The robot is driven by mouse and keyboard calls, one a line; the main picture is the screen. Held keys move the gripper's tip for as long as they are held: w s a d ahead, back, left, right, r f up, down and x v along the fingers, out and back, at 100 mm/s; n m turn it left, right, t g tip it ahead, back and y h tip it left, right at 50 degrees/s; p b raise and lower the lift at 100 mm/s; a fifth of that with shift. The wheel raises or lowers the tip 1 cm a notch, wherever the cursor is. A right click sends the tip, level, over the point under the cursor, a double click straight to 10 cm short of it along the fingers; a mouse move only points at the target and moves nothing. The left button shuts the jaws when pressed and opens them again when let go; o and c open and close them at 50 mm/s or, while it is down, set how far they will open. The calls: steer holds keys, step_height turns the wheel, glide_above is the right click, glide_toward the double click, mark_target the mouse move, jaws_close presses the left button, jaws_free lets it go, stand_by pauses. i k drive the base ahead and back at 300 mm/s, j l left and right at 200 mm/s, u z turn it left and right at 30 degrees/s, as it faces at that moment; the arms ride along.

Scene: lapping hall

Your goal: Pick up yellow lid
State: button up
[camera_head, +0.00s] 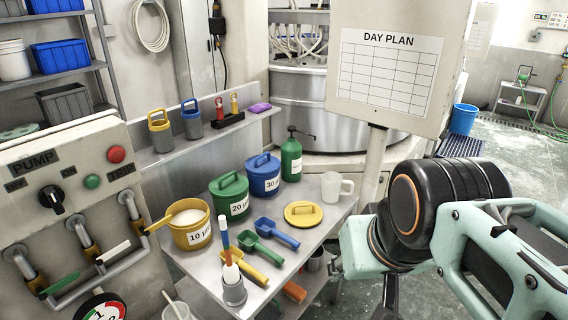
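The yellow lid (303,214) is a flat round disc with a raised bar handle. It lies on the right part of the grey metal table (318,188), to the left of a white mug and to the right of the scoops. Nothing covers it. Links of my arm fill the lower right, apart from the lid. I cannot make out my gripper's fingers in this view.
Green tub (229,205), blue tub (263,181) and green bottle (291,160) stand behind the lid. White mug (331,186) is close on its right. Blue scoop (282,235) and green scoop (255,244) lie in front. The DAY PLAN board (386,73) rises behind my arm.

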mark_target(301, 214)
steer(key=i+l+u, duration=0.55)
steer(key=i+l, duration=0.25)
steer(key=l, duration=0.1)
